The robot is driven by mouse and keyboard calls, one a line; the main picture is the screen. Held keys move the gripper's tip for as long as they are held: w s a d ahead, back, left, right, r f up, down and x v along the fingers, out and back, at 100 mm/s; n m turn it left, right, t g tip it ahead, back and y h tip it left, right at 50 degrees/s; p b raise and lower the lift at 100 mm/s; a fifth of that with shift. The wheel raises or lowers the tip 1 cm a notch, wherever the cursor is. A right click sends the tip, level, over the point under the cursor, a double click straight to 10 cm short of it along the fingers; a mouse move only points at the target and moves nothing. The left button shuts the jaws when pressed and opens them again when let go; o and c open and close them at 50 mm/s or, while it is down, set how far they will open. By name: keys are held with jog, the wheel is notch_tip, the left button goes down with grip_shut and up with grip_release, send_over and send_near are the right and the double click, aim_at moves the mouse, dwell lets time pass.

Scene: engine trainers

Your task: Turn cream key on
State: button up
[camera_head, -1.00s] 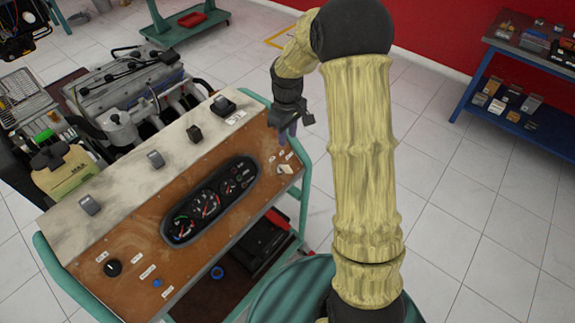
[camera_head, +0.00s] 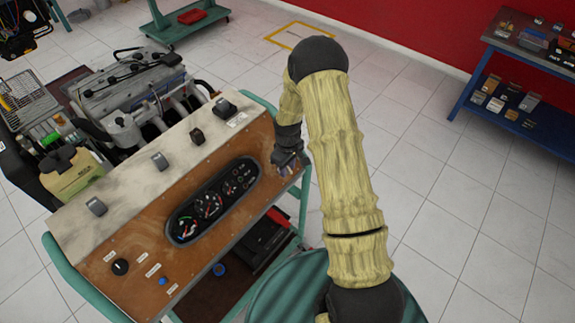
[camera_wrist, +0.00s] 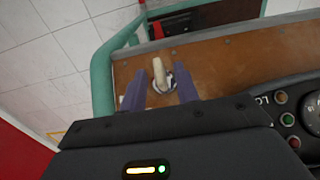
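The cream key (camera_wrist: 158,70) sits in a round metal switch on the brown wooden panel (camera_wrist: 220,62) in the wrist view. My gripper (camera_wrist: 160,78) is open, with its two purple fingers apart, one on each side of the key. I see gaps between the fingers and the key, and cannot tell whether either touches it. In the head view my gripper (camera_head: 286,160) is at the right end of the panel, and the key there is mostly hidden by it.
A gauge cluster (camera_head: 213,202) lies left of my gripper on the panel. A green tubular frame (camera_wrist: 102,85) runs along the panel's edge close to my gripper. A blue workbench (camera_head: 500,100) stands at the right, with open tiled floor between.

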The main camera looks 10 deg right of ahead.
jog(key=shift+f, duration=0.1)
grip_shut()
jog(key=shift+d, duration=0.1)
dwell(0.3)
jog(key=m+y, duration=0.1)
jog(key=m+g+y+b, duration=0.1)
jog(key=m, duration=0.1)
jog(key=shift+w+d+f+g+y, duration=0.1)
jog(key=shift+w+d+g+y, duration=0.1)
jog(key=shift+g+y, duration=0.15)
jog(key=shift+d+m+g+y+b, duration=0.15)
jog(key=shift+m+g+y+b, duration=0.1)
jog(key=shift+m+y+b, duration=0.75)
jog(key=shift+y, duration=0.35)
grip_release()
